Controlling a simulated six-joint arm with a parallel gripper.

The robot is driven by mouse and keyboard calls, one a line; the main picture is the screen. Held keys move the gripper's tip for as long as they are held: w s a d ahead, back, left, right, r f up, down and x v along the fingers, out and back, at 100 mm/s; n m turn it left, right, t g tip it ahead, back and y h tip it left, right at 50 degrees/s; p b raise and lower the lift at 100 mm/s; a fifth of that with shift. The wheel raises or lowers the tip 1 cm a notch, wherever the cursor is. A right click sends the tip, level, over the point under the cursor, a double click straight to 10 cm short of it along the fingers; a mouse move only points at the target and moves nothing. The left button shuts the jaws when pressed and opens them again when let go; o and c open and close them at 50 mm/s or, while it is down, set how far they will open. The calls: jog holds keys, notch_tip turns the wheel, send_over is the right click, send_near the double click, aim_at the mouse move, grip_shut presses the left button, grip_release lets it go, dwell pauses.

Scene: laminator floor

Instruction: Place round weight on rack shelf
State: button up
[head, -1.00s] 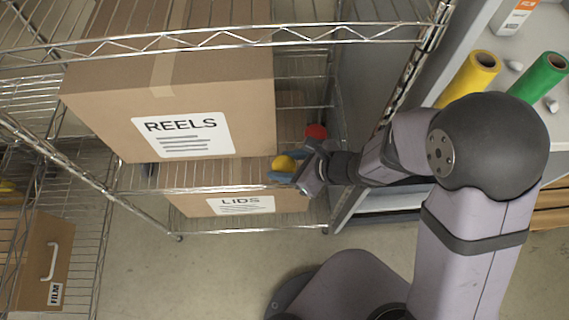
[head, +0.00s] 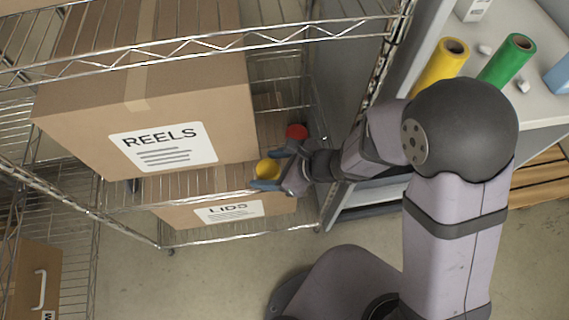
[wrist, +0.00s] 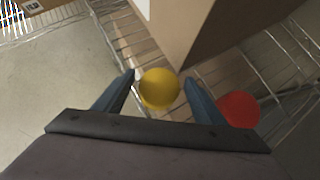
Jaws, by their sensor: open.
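A yellow round piece (head: 266,169), seen from above as a disc, is at the rack's wire shelf (head: 190,183), beside the REELS box. It also shows in the wrist view (wrist: 159,89), between my fingertips. A red round piece (head: 297,131) is behind it, just outside my right finger in the wrist view (wrist: 239,109). I cannot tell which one the task calls the round weight. My gripper (head: 273,167) is open, its blue fingers on either side of the yellow piece. I cannot tell whether they touch it.
The large REELS box (head: 75,110) fills much of the shelf to the left. A LIDS box (head: 180,217) is lower down. A wire rail (head: 200,45) crosses above.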

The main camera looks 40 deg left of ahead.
jog(key=p+v, duration=0.2)
jog(key=v, duration=1)
jog(key=shift+d, duration=0.1)
jog(key=w+d+n+h, duration=0.2)
jog(key=d+n+h, duration=0.2)
jog(key=d+n, duration=0.4)
jog(key=w+d+r+n+t+h, duration=0.1)
jog(key=d+n+h, duration=0.3)
jog(key=d, duration=1.9)
jog(key=w+n, duration=0.1)
jog(key=n, duration=0.3)
jog(key=shift+d+t+h, duration=0.25)
jog(key=shift+t+h, duration=0.05)
jog(key=shift+h, duration=0.1)
jog(key=shift+w+r, duration=0.1)
notch_tip(320, 180, up, 16)
jog(key=p, duration=1.6)
jog(key=shift+f, duration=0.2)
